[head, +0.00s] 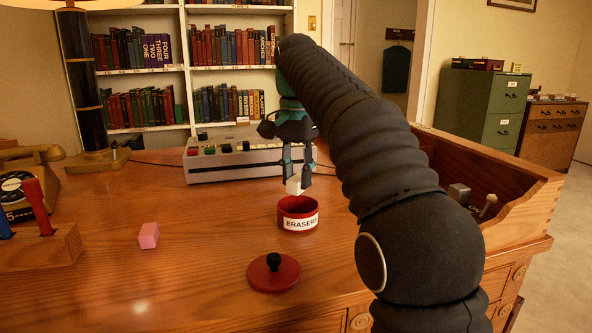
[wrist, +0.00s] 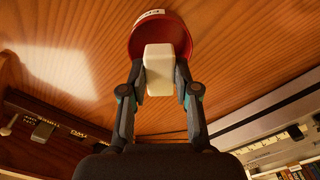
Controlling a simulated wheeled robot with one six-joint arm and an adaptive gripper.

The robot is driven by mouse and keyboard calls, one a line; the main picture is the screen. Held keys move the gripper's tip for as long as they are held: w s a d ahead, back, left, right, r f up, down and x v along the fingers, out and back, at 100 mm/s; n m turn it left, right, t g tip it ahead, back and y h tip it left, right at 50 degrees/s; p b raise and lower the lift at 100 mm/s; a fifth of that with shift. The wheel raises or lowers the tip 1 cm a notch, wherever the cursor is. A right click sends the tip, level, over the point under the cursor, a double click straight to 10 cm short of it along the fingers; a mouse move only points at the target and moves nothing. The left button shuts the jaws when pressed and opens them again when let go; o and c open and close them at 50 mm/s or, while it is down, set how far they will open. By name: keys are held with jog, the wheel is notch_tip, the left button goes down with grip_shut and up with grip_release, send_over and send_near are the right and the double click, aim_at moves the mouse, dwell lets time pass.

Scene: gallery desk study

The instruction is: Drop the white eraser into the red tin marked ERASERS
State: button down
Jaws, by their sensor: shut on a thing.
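The white eraser (head: 294,187) is between the fingertips of my gripper (head: 295,180), which is shut on it. It also shows in the wrist view (wrist: 159,70), held between both fingers (wrist: 160,84). The red tin (head: 297,215) stands open on the desk with a white label reading ERASERS. In the head view the eraser hangs just above the tin's opening, near its back rim. In the wrist view the tin (wrist: 140,38) lies behind the eraser, and its inside is partly hidden by the eraser and fingers.
The tin's red lid with a black knob (head: 274,272) lies in front of the tin. A pink eraser (head: 149,235) lies to the left. A grey device with buttons (head: 230,162) stands behind. A wooden tray (head: 500,215) is at right. A telephone (head: 30,180) and pen holder (head: 45,248) are at left.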

aim_at(297, 191)
jog(key=shift+f+b, duration=1.05)
jog(key=shift+f, duration=0.9)
jog(key=c, duration=0.8)
grip_release()
jog(key=shift+r, duration=0.1)
notch_tip(297, 191, up, 5)
jog(key=p, duration=0.6)
jog(key=shift+r, duration=0.9)
